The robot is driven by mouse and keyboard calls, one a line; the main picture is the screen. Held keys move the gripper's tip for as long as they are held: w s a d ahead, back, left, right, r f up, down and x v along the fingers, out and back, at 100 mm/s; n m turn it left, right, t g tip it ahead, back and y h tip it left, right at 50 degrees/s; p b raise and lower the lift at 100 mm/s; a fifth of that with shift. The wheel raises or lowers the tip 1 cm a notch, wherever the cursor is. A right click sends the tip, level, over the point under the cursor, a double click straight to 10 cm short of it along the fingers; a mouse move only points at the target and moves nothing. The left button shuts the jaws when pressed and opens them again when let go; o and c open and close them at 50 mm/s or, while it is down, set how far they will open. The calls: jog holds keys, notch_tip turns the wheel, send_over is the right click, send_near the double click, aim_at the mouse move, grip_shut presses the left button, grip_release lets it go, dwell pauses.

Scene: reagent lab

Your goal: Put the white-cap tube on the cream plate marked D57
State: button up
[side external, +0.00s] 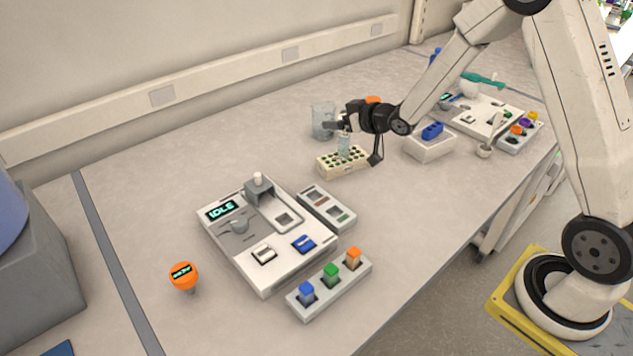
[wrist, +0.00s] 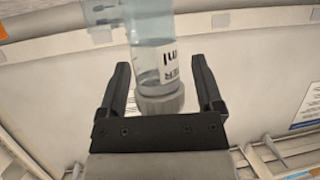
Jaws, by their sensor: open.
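In the wrist view, a pale blue, clear vessel with a printed label and a grey-white cap (wrist: 160,104) shows between the fingers of my gripper (wrist: 163,85). The fingers are apart, with a gap on both sides of it.
A glass beaker (side external: 321,118) stands close behind my gripper. The device (side external: 222,237) with an IDLE screen is at front centre, beside a strip of coloured blocks (side external: 330,286). An orange knob-like object (side external: 183,276) stands left of it. A white box (side external: 430,147) is right of the rack.

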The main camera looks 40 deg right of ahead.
jog(key=shift+r, duration=0.15)
jog(key=shift+v, duration=0.85)
jog(key=v, duration=1)
jog(key=shift+s, duration=0.15)
jog(key=s+a+f+g, duration=0.3)
jog(key=s+a+g, duration=0.1)
jog(key=s, duration=0.3)
jog(key=s+a+f+m+g+h, duration=0.1)
jog(key=s+a+f+g, duration=0.2)
jog(key=s+g, duration=0.3)
jog(key=shift+s+a+m+g+h, duration=0.35)
jog(key=shift+s+a, duration=0.2)
jog(key=shift+s, duration=0.7)
